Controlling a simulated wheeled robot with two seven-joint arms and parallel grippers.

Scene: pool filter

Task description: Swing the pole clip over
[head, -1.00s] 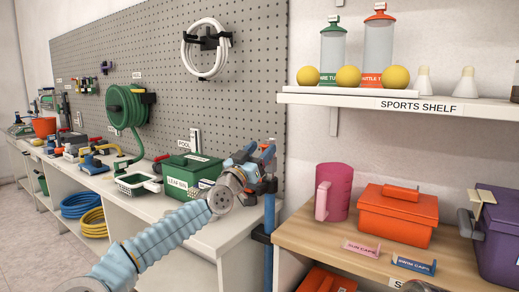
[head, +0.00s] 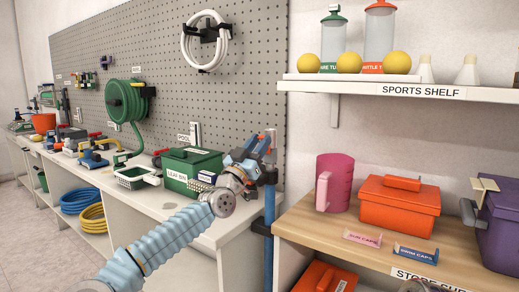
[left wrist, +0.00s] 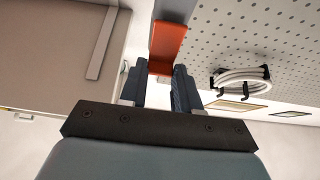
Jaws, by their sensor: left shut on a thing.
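My left gripper (head: 262,152) is at the right end of the white bench, by the pegboard's edge. It is shut on a small orange-tipped part, which I take to be the pole clip (head: 270,135). In the left wrist view the clip's orange piece (left wrist: 168,45) sits between the dark blue fingers of my left gripper (left wrist: 160,82). A blue-grey bar runs on beyond it. The blue pole (head: 269,215) stands upright below the gripper, beside the bench end, with a dark bracket at mid-height. The gripper hides much of the clip. My right gripper is not visible.
A green leaf bin (head: 188,170) stands on the bench just left of the gripper. The pegboard (head: 235,100) is close behind. To the right, a wooden-topped shelf (head: 310,232) holds a pink jug (head: 334,182), an orange box (head: 398,207) and a purple box (head: 503,232).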

